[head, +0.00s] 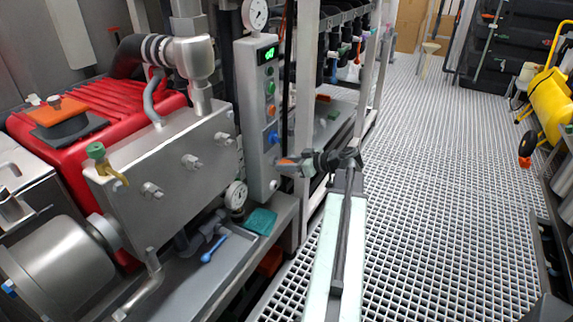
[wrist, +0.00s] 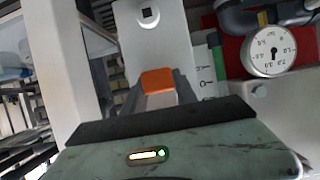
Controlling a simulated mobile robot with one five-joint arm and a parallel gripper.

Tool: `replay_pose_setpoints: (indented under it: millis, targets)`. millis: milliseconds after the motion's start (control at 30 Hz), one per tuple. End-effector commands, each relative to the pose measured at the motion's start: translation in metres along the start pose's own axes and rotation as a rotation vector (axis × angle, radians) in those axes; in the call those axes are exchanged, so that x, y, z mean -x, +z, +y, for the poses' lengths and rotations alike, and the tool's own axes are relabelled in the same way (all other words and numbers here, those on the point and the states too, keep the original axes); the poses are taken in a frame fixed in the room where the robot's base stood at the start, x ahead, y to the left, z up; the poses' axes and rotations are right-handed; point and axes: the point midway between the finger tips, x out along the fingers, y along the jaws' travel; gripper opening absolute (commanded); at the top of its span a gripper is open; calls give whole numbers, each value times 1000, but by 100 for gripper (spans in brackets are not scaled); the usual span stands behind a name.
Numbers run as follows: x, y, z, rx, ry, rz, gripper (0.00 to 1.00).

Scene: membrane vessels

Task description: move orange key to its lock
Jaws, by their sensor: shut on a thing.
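My gripper (head: 302,162) is shut on the orange key (head: 285,161), in front of the grey control panel (head: 254,135) in the head view. In the wrist view the key's orange end (wrist: 157,80) shows between the jaws (wrist: 158,98), pointing at the pale panel face (wrist: 165,45). A dark square opening (wrist: 148,14) on that face, above the key in the picture, looks like a lock; I cannot be sure it is the key's. The key appears apart from this opening. Most of the key's body is hidden by the jaws.
A metal post (head: 306,100) stands close beside my arm. A teal cloth (head: 261,221) lies on the bench.

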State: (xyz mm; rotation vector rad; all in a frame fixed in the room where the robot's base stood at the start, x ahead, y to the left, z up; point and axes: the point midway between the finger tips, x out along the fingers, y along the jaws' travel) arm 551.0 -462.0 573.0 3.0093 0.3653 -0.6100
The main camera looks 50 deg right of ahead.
Motion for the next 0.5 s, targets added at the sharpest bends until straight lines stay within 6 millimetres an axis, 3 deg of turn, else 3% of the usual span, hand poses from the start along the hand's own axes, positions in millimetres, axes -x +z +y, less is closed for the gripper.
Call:
replay_pose_setpoints:
  millis: [500]
  targets:
    - [-6,-3,0,1,0,0,0]
